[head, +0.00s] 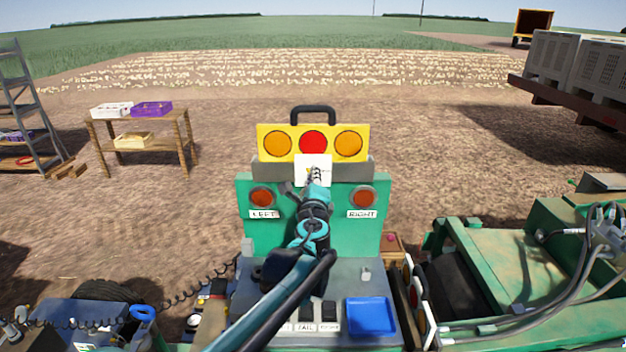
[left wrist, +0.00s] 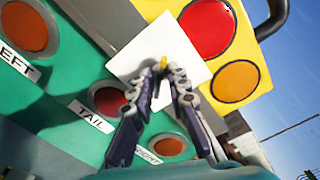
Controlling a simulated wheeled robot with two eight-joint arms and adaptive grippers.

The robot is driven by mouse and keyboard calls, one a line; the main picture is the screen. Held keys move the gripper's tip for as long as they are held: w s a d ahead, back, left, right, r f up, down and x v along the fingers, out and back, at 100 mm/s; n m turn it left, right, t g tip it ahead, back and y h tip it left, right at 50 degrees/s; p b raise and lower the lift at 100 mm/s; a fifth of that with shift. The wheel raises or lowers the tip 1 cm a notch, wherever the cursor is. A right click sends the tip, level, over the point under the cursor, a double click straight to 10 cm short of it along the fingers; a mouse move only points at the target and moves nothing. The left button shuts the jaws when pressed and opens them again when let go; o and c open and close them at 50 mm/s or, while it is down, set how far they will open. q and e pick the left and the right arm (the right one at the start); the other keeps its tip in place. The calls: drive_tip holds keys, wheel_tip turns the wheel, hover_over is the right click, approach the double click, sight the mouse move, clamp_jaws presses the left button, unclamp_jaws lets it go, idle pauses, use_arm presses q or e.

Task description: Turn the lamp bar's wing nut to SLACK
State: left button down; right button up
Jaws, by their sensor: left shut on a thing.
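The yellow lamp bar (head: 331,129) stands upright on the green panel (head: 335,217), with two orange lamps, a red lamp between them and a black handle on top. A white card (head: 301,172) sits below the red lamp. My left gripper (head: 316,172) reaches up in front of the card. In the left wrist view, my left gripper's fingertips (left wrist: 167,72) are closed on the small yellow wing nut (left wrist: 163,61) in front of the white card (left wrist: 148,45). The fingers hide most of the nut, and I cannot read any marking on the card. My right gripper is not in view.
Red lamps labelled LEFT (head: 261,197) and RIGHT (head: 362,197) flank my arm. A blue tray (head: 370,317) and labelled switches lie below. Green machinery (head: 570,230) stands at the right, a wooden table (head: 140,125) at the far left. Open ground lies behind the bar.

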use_arm(q)
drive_tip(key=n+b, duration=0.1)
drive_tip(key=n, duration=2.6)
drive_tip(key=shift+f+n+b, duration=0.1)
drive_tip(key=shift+n+b, duration=0.2)
idle(0.3)
drive_tip(key=c, duration=1.5)
unclamp_jaws()
drive_tip(key=shift+o, duration=0.2)
drive_tip(key=s, duration=1.2)
